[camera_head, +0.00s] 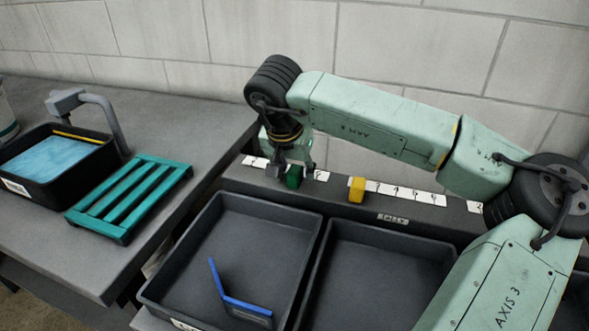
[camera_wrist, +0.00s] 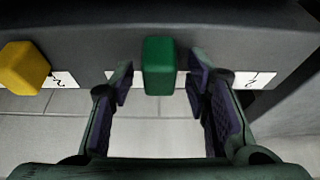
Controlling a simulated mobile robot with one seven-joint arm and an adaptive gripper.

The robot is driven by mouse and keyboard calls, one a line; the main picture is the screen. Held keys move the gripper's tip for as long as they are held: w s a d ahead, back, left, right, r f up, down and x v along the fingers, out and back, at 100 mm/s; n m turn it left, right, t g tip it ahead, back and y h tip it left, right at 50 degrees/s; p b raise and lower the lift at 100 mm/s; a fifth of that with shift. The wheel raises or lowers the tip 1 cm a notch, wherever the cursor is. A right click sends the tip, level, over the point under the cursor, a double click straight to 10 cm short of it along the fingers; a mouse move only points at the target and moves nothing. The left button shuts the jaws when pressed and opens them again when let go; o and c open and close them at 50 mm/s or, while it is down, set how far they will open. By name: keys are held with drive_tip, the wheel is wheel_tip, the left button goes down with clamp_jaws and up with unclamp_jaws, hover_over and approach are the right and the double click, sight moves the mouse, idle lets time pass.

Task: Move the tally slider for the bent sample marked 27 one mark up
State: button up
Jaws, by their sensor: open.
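A green slider block (camera_head: 294,176) sits on the dark rail (camera_head: 255,183) at the back of the bench, near the left end of a row of white number cards. A yellow slider block (camera_head: 356,189) sits further right on the same rail. My gripper (camera_wrist: 158,88) is open, with one finger on each side of the green block (camera_wrist: 158,66) and a gap showing on both sides. The yellow block (camera_wrist: 23,68) is outside the fingers, at left in the wrist view. A blue bent sample (camera_head: 241,302) lies in the left grey tray (camera_head: 312,228); no 27 is legible on it.
A second grey tray (camera_head: 440,262) stands to the right, partly behind my arm. On the left bench are a black bin (camera_head: 22,187) with a blue surface inside and a teal slatted rack (camera_head: 105,222). A block wall (camera_head: 270,35) stands behind.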

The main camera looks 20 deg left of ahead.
drive_tip(key=v, duration=1.2)
